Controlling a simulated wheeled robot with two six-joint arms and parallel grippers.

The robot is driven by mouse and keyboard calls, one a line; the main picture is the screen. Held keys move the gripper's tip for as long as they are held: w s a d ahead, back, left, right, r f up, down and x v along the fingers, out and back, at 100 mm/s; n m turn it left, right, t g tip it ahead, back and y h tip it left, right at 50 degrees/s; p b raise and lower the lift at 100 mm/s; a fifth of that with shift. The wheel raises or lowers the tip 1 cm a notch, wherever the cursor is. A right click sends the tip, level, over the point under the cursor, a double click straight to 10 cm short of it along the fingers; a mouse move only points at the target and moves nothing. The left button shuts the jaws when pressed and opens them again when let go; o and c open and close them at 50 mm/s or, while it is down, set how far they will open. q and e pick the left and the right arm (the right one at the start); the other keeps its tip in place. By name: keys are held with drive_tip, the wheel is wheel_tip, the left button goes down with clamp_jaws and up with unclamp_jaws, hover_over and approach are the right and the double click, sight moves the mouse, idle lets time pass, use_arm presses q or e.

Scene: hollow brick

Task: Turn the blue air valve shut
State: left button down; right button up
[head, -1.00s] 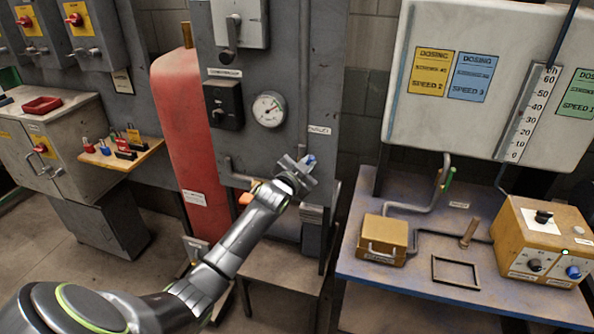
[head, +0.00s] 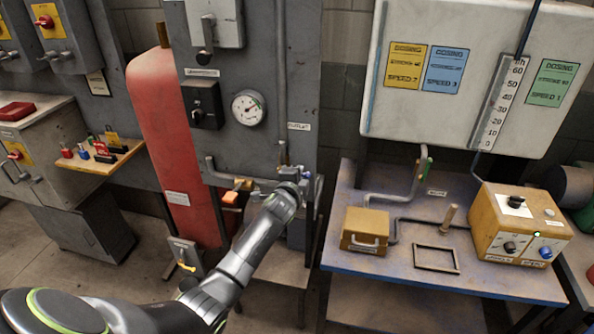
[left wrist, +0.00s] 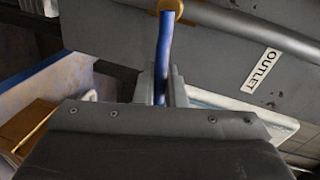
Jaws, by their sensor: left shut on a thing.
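The blue air valve lever (left wrist: 165,40) shows in the left wrist view. It runs from a brass-coloured fitting (left wrist: 170,8) on a grey pipe down between my left fingers. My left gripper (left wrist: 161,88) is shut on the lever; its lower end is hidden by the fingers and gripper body. In the head view my left gripper (head: 301,182) is at the lower right edge of the grey panel, below the gauge, and the lever is mostly hidden there. My right gripper is not in view.
A grey pipe (head: 213,172) runs along the panel's lower part beside the red tank (head: 172,150). A round gauge (head: 248,107) is above. An outlet label (left wrist: 262,70) is near the valve. The blue bench (head: 350,262) to the right holds a yellow box (head: 365,230) and control box (head: 520,222).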

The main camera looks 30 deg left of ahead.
use_arm(q)
drive_tip(key=shift+f+m, duration=0.55)
drive_tip(key=shift+m, duration=0.25)
drive_tip(key=shift+y, duration=0.3)
drive_tip(key=c, duration=1.6)
unclamp_jaws()
drive_tip(key=shift+s+d, duration=0.1)
drive_tip(key=b+v, duration=0.1)
drive_tip(key=v, duration=1.6)
drive_tip(key=shift+s, duration=0.1)
